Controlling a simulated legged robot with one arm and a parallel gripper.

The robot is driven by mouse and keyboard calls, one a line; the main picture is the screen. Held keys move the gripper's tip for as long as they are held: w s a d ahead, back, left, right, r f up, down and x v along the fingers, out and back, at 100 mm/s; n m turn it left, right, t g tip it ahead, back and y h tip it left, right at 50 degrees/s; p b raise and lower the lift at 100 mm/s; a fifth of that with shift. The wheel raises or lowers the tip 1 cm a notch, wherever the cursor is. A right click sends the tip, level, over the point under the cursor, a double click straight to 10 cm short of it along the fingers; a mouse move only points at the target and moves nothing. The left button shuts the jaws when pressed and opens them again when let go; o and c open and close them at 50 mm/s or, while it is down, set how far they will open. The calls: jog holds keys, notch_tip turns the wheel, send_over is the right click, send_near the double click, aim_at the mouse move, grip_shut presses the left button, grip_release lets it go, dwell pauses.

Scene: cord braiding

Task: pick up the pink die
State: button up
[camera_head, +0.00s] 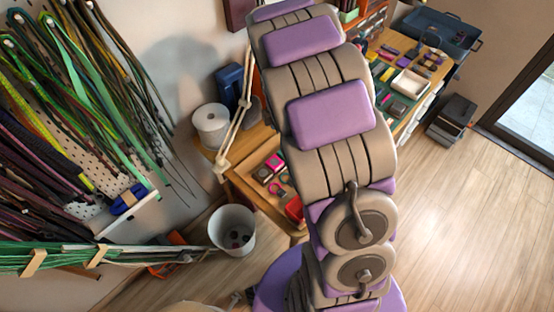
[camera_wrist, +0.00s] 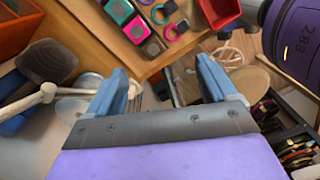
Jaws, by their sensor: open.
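A pink block (camera_wrist: 137,30) with a grey centre, which looks like the pink die, lies on the wooden bench in the wrist view. A pink piece (camera_head: 273,162) in the wooden tray in the head view may be the same one. My gripper (camera_wrist: 161,68) shows two blue fingers spread apart with nothing between them. The pink block is beyond the fingertips, slightly left of their middle, and apart from them. In the head view my arm hides the gripper.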

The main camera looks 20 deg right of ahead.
jog(key=w+f+n+p, duration=0.2)
jog(key=w+f+n, duration=0.2)
jog(key=w, duration=0.1)
jog(key=n+b, duration=0.1)
jog(key=b, duration=0.1)
send_over(275, 161)
notch_tip(275, 161, down, 12)
jog(key=shift+d+f, duration=0.1)
jog(key=shift+d, duration=0.05)
jog(key=shift+d+f, duration=0.5)
jog(key=shift+f, duration=0.3)
jog(key=f, duration=0.2)
jog(key=a+f+b, duration=0.1)
jog(key=f, duration=0.1)
jog(key=shift+a+f, duration=0.25)
jog(key=shift+a, duration=0.05)
jog(key=shift+d, duration=0.3)
jog(key=shift+c, duration=1)
jog(key=shift+d, duration=0.1)
jog(key=c, duration=0.3)
jog(key=shift+a, duration=0.25)
jog(key=c, duration=0.6)
jog(key=shift+d, duration=0.1)
jog(key=c, duration=0.5)
